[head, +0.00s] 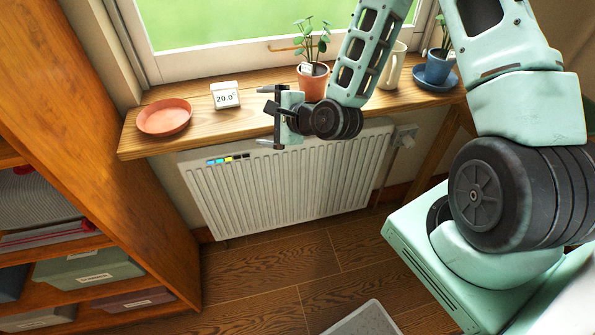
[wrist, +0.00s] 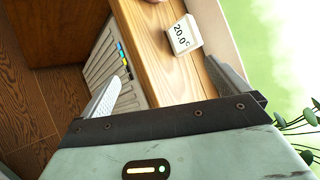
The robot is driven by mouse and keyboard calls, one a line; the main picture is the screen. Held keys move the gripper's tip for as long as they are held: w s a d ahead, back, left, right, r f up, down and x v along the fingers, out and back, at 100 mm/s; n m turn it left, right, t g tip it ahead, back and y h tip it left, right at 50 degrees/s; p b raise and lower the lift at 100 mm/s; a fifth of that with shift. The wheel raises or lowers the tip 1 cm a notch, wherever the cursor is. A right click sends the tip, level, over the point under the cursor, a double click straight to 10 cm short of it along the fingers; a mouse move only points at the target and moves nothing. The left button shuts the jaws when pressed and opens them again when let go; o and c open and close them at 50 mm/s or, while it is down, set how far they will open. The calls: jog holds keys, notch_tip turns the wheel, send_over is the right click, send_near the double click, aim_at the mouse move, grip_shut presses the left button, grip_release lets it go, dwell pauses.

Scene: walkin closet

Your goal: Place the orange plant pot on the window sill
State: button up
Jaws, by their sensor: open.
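The orange plant pot (head: 313,84) holds a leafy green plant and appears to stand upright on the wooden window sill (head: 201,105), just right of and behind my gripper. My forearm partly covers its right side. My gripper (head: 264,115) is open and empty, pointing left over the sill's front edge. In the wrist view the fingers (wrist: 165,88) are spread with bare sill between them. Green leaves (wrist: 303,122) show at the right edge there; the pot itself is hidden.
An orange saucer (head: 164,117) and a white block reading 20.0° (head: 226,96) sit left on the sill. A cream mug (head: 393,68) and a blue pot (head: 438,68) on a blue saucer stand right. A radiator (head: 290,178) is below. A wooden shelf (head: 120,150) stands left.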

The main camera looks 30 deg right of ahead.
jog(key=s+a+r+n+g, duration=0.4)
jog(key=s+a+n+g, duration=0.3)
jog(key=s+a+n, duration=0.6)
jog(key=s+d+r+n+g+h, duration=0.2)
jog(key=s+r+n, duration=0.2)
jog(key=s+n, duration=0.3)
jog(key=s+d+r+n+g+h, duration=0.2)
jog(key=s+r+n+g, duration=0.1)
jog(key=s+n, duration=0.4)
jog(key=shift+s+r+n, duration=0.3)
jog(key=shift+s+r, duration=0.5)
jog(key=shift+s, duration=0.3)
